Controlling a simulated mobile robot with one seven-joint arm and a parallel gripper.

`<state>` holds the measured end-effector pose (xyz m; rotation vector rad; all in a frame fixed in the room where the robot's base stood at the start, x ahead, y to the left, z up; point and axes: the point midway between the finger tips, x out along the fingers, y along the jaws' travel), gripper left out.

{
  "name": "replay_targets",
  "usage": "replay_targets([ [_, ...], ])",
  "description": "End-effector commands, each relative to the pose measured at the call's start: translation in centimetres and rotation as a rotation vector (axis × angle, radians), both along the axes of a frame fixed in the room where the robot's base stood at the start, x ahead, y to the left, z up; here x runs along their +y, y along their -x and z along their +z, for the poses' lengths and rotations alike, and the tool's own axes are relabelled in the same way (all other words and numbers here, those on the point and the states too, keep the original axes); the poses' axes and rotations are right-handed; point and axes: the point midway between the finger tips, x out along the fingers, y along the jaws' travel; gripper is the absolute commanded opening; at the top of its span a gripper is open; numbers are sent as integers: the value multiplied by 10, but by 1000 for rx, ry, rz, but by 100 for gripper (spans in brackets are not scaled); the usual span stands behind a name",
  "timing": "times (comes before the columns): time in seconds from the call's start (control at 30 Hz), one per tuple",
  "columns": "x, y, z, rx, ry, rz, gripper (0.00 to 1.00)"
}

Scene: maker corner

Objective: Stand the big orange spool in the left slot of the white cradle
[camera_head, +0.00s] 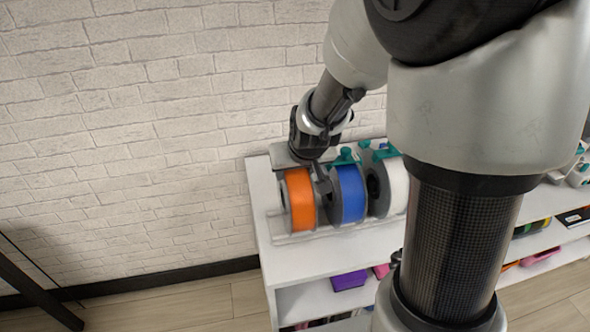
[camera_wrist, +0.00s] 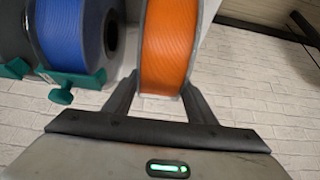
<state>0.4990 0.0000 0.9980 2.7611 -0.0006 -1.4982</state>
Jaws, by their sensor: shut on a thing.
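The big orange spool (camera_head: 300,199) is upright at the left end of the white cradle (camera_head: 296,238), beside the blue spool. My gripper (camera_head: 306,178) reaches down from above and is shut on the orange spool, one finger on each side. In the wrist view the orange spool (camera_wrist: 167,45) sits between the two fingers (camera_wrist: 160,97). Whether the spool's bottom touches the cradle is hard to tell from these views.
A blue spool (camera_head: 351,194) and a white spool (camera_head: 396,187) stand to the right, with teal clamps (camera_head: 347,157) behind them. The white shelf (camera_head: 284,263) ends just left of the cradle. A brick wall (camera_head: 150,130) is behind. My arm hides the shelf's right part.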

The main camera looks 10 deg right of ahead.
Motion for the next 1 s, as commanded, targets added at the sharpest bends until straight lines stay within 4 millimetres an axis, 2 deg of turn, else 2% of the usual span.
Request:
replay_targets([
  [0.37, 0, -2, 3, -8, 0, 0, 20],
  [0.4, 0, -2, 3, -8, 0, 0, 56],
  [0.5, 0, -2, 2, -6, 0, 0, 73],
  [0.8, 0, 2, -1, 5, 0, 0, 73],
  [1.0, 1, 12, 21, -2, 0, 2, 73],
])
